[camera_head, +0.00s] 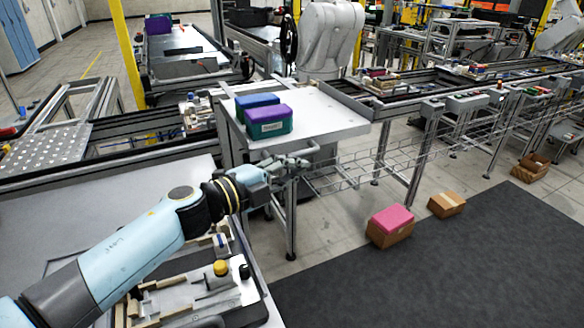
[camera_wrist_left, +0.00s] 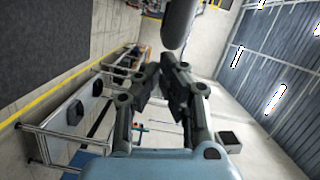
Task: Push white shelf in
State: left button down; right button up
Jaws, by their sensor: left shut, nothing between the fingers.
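The white shelf (camera_head: 330,112) is a flat white top on a grey metal frame, in the middle of the head view. It carries a blue-lidded box (camera_head: 257,104) and a purple-lidded teal box (camera_head: 269,122) on its left side. My left gripper (camera_head: 312,154) is shut and empty at the shelf's near edge. I cannot tell whether it touches that edge. In the left wrist view the closed fingers (camera_wrist_left: 170,75) show with nothing between them, and the shelf is not clearly seen there. My right gripper is not in view.
A conveyor line (camera_head: 450,92) runs off to the right of the shelf. A pink-topped carton (camera_head: 391,225) and a brown carton (camera_head: 446,204) lie on the floor at right. A bench with a fixture (camera_head: 195,290) stands below my left arm. The dark mat (camera_head: 470,270) is clear.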

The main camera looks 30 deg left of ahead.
pick_arm(q)
jog(key=w+a+b, duration=0.3)
jog(key=w+a, duration=0.2)
jog(key=a, duration=0.1)
jog(key=w+a+b, duration=0.3)
jog(key=w+a, duration=0.2)
jog(key=a, duration=0.1)
jog(key=w+a+b, duration=0.3)
jog(key=w+a, duration=0.2)
jog(key=a, duration=0.2)
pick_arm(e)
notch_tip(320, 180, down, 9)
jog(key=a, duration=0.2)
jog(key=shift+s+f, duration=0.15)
pick_arm(q)
jog(key=shift+r, duration=0.1)
